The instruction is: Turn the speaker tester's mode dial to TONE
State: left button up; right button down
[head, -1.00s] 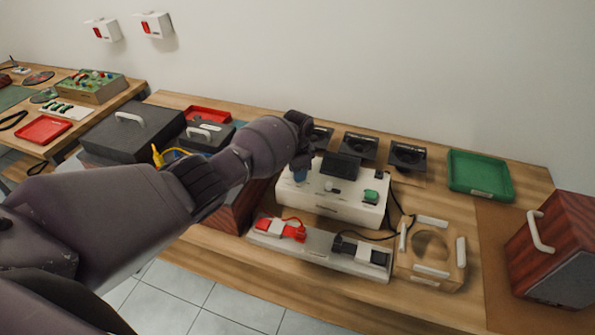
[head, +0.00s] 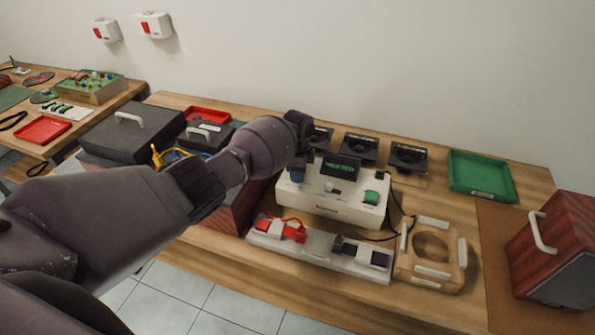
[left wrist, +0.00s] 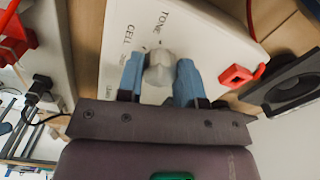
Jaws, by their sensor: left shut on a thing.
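The speaker tester (head: 325,205) is a white box on the wooden bench, with a small screen (head: 341,166) showing green text too small to read surely. In the left wrist view its mode dial (left wrist: 159,72) is a light grey knob, with TONE and CELL printed beside it. My left gripper (head: 298,172) is over the tester's left end. In the left wrist view its two blue fingers (left wrist: 160,66) are shut on the dial, one on each side. I cannot tell surely which mark the dial points to. In the head view my gripper hides the dial. My right gripper is not in view.
The tester's top also bears a green button (head: 371,196). A tray with red and black clips (head: 318,252) lies in front. Speaker drivers (head: 360,147) stand behind. A wooden ring fixture (head: 452,272), a green tray (head: 480,176) and a speaker cabinet (head: 555,250) are at right.

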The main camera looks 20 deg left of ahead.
pick_arm(q)
jog(key=o, duration=0.9)
notch_tip(320, 180, up, 10)
jog(key=shift+f+p, duration=0.25)
jog(key=shift+p, duration=0.5)
jog(key=shift+r, duration=0.7)
